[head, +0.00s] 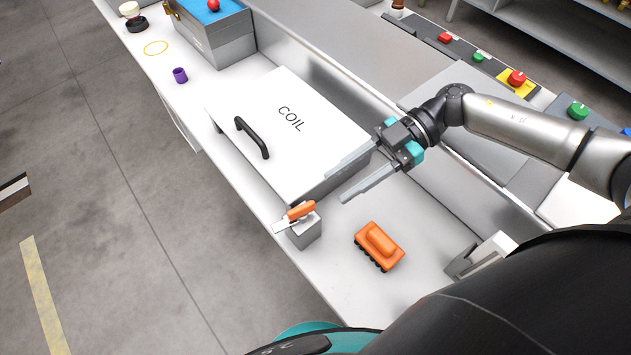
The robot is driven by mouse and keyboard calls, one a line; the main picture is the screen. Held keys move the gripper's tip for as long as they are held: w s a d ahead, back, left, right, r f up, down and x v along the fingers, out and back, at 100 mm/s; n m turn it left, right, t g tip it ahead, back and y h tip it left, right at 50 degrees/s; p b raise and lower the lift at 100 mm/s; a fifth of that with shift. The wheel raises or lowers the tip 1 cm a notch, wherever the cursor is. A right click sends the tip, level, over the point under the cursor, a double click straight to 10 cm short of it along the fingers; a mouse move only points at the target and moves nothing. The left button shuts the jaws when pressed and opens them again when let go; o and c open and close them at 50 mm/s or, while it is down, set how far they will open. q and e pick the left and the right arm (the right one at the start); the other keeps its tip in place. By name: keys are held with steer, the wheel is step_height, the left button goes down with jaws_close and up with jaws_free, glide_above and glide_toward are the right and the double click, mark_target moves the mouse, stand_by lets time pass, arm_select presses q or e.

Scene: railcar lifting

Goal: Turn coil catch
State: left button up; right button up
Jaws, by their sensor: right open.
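The coil cover (268,108) is a white flat lid marked COIL with a black handle (252,138) near its front edge. The coil catch (301,211) has an orange grip on a small grey block (304,233) beside the lid's near corner, with a pale metal tip pointing left. My right gripper (334,187) is open and empty. Its two grey fingers point left, above the lid's right end and the white bench, up and right of the catch and apart from it. My left gripper does not show.
An orange brush (379,246) lies on the white bench (345,284) right of the catch. A purple cup (180,75), a yellow ring (156,48) and a blue-topped box (213,30) are farther back. Red and green buttons (516,78) line the panel at upper right.

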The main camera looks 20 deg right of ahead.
mark_target(311, 203)
steer(key=x, duration=0.6)
steer(key=shift+w+f, duration=0.3)
steer(key=shift+f, duration=0.15)
steer(key=shift+a+f, duration=0.25)
steer(key=shift+a, duration=0.3)
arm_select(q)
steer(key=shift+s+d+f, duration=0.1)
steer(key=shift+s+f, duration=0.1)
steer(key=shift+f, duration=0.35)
arm_select(e)
steer(key=shift+c, duration=0.6)
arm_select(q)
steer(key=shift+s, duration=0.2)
arm_select(e)
jaws_close()
